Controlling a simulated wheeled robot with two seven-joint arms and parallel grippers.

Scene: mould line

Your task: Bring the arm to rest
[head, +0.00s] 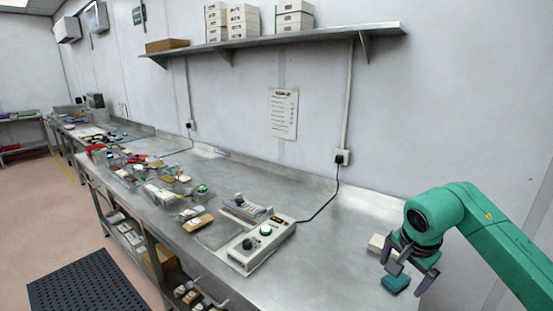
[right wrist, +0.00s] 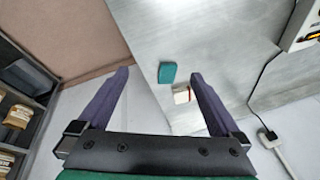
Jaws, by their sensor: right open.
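My right gripper (head: 409,274) hangs from the green arm over the near right end of the steel bench (head: 335,240). Its two purple fingers stand wide apart with nothing gripped, as the right wrist view shows (right wrist: 160,76). A teal block (head: 396,284) shows by the fingers in the head view. In the right wrist view the teal block (right wrist: 167,73) lies on the bench surface beyond the fingertips. A small cream block (head: 378,243) is close by it, partly hidden by the gripper in the head view. My left gripper is not in view.
A grey control box (head: 262,243) with a green button stands left of the gripper, its cable running to a wall socket (head: 342,158). Trays and small parts crowd the bench farther left. A wall shelf (head: 280,42) holds boxes. Bare bench lies between control box and gripper.

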